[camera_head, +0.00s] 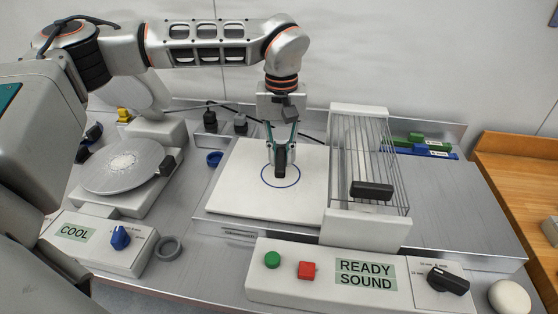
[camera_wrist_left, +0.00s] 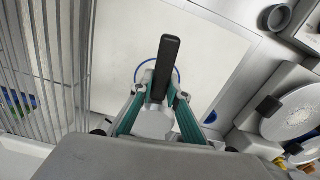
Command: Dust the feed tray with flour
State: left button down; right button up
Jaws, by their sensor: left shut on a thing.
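The feed tray (camera_head: 240,190) is a flat white board with a blue ring drawn on it, in the middle of the head view. It also shows in the left wrist view (camera_wrist_left: 115,60). My left gripper (camera_head: 281,150) points down over the ring. In the left wrist view the black handle (camera_wrist_left: 167,65) sticks out past the fingers. I cannot tell whether the tool touches the tray, and I cannot make out flour on the white surface. My right gripper is not in view.
A wire guard (camera_head: 368,150) stands right of the tray. In front is a panel with green and red buttons reading READY SOUND (camera_head: 365,273). Left is a round grey plate (camera_head: 122,168) behind a COOL panel (camera_head: 75,233). A pale ball (camera_head: 510,297) lies at the lower right.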

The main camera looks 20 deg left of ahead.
aim_at(279, 162)
pick_arm(q)
jog(key=shift+w, duration=0.2)
jog(key=shift+s, duration=0.1)
jog(key=shift+s+d, duration=0.25)
jog(key=shift+s, duration=0.7)
jog(key=shift+s+d, duration=0.2)
jog(key=shift+s, duration=0.75)
jog(key=shift+w, duration=0.15)
jog(key=shift+w+a, duration=0.25)
jog(key=shift+w, duration=0.65)
jog(key=shift+w+a, duration=0.25)
jog(key=shift+w, duration=0.65)
jog(key=shift+s, duration=0.1)
jog(key=shift+s+d, duration=0.25)
jog(key=shift+s, duration=0.65)
jog(key=shift+s+d, duration=0.25)
jog(key=shift+s, duration=0.65)
